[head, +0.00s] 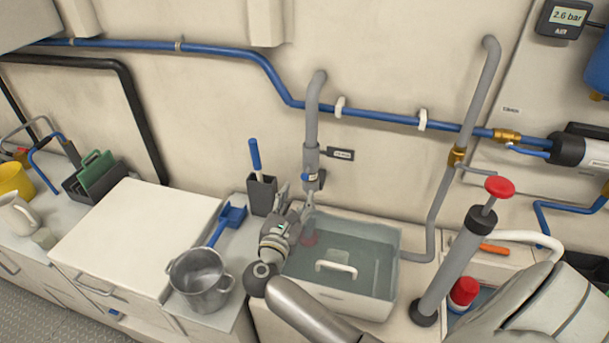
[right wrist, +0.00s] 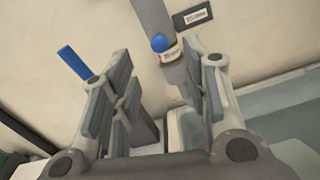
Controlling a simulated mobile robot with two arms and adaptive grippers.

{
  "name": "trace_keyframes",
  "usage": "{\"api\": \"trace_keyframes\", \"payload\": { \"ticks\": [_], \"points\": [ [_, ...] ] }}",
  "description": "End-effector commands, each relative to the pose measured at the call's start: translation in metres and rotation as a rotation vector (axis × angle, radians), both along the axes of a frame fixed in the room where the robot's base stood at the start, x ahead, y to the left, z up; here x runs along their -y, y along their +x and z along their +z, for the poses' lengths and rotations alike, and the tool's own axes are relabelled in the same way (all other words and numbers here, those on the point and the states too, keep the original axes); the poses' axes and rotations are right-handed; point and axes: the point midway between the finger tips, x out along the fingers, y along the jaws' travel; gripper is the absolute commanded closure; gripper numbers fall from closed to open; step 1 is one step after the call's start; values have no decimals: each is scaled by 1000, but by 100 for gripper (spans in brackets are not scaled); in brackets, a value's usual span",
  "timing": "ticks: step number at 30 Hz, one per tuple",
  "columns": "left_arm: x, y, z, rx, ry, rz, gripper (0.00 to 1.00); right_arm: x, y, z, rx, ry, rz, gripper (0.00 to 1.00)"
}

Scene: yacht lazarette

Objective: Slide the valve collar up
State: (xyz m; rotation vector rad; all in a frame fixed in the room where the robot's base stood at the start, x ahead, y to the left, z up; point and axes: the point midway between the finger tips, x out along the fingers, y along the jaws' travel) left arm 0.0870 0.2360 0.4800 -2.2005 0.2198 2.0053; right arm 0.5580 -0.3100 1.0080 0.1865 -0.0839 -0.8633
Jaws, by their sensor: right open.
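The valve collar (head: 312,158) is a thicker grey sleeve on the vertical grey pipe (head: 313,100) at the wall, with a dark label tag beside it. A blue knob (head: 307,177) sits at its lower end. In the right wrist view the collar (right wrist: 152,18) is at the top, with the blue knob (right wrist: 160,44) below it. My right gripper (head: 296,197) is open and empty, just below and in front of the knob. In the right wrist view the pipe's lower part runs down behind the right finger, which partly hides it. My left gripper is out of view.
A water-filled basin (head: 392,290) stands below the pipe. A holder with a blue-handled tool (head: 255,155) is close to the left of my gripper. A steel pot (head: 200,282) and a red-topped pump (head: 455,265) stand either side. A blue pipe (head: 220,51) crosses the wall.

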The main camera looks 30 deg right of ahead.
Motion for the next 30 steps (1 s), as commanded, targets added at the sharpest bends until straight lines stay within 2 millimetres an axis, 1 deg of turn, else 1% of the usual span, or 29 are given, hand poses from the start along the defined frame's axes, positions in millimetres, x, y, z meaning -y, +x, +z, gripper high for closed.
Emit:
{"api": "trace_keyframes", "payload": {
  "ticks": [1, 6, 9, 12, 18, 26, 30],
  "points": [
    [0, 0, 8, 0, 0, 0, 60, 9, 7, 6, 2, -6, -1, 57],
    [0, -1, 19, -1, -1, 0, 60, 34, 29, 6, 0, -7, 1, 57],
    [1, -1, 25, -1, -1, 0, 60, 48, 40, 5, 0, -6, -1, 57],
    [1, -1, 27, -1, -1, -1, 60, 56, 48, 4, 0, -6, 1, 57],
    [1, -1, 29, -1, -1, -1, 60, 65, 55, 2, 1, -4, 2, 57],
    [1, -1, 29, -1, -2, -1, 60, 65, 56, 1, 0, -3, 3, 57],
    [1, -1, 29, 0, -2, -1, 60, 65, 56, 1, 0, -3, 3, 74]
  ]
}}
